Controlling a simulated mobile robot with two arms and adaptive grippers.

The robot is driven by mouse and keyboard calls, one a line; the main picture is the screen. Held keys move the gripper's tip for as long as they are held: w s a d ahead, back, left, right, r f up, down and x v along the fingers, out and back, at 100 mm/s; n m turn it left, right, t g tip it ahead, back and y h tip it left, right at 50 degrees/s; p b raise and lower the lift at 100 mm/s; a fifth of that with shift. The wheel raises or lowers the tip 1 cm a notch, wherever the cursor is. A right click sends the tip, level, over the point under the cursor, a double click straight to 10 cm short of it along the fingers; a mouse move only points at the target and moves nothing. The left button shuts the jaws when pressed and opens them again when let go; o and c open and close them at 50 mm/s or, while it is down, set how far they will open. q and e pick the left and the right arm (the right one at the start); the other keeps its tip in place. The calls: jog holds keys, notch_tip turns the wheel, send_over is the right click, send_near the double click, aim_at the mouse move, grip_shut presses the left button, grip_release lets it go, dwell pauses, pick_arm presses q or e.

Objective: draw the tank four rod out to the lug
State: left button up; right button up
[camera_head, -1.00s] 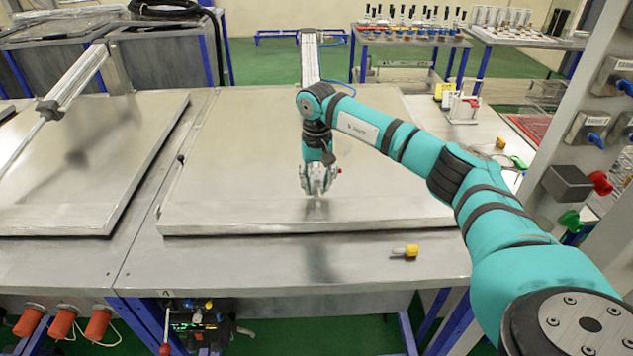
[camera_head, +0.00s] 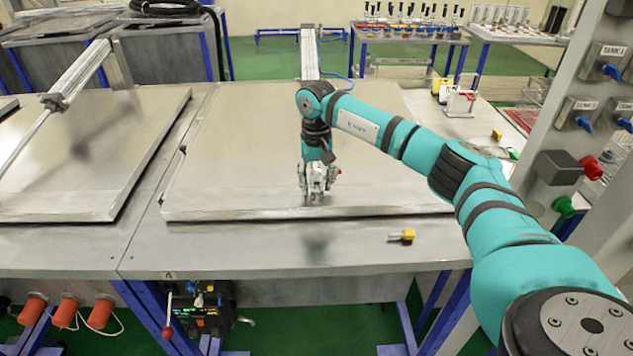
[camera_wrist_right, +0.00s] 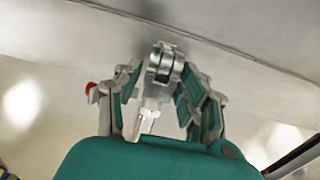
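The tank four rod's silver end (camera_wrist_right: 163,65), with a dark band, sits between the pads of my right gripper (camera_wrist_right: 160,85) in the right wrist view. The fingertips lie close against both its sides, and the gripper looks shut on it. In the head view my right gripper (camera_head: 317,190) points down just above the front part of the tank four lid (camera_head: 240,150). The tank four cylinder (camera_head: 309,55) reaches in from the back. The rod's length is hidden behind my arm. The lug cannot be made out clearly. My left gripper is not in view.
A neighbouring lid (camera_head: 60,180) with its own cylinder (camera_head: 80,75) is at left. A small yellow piece (camera_head: 403,236) lies on the bench front. A panel with valves (camera_head: 560,167) stands close at right. The lid around the gripper is clear.

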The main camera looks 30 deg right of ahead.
jog(key=shift+r, duration=0.25)
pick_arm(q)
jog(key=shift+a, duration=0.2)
pick_arm(e)
notch_tip(320, 180, up, 12)
jog(key=shift+f, duration=0.25)
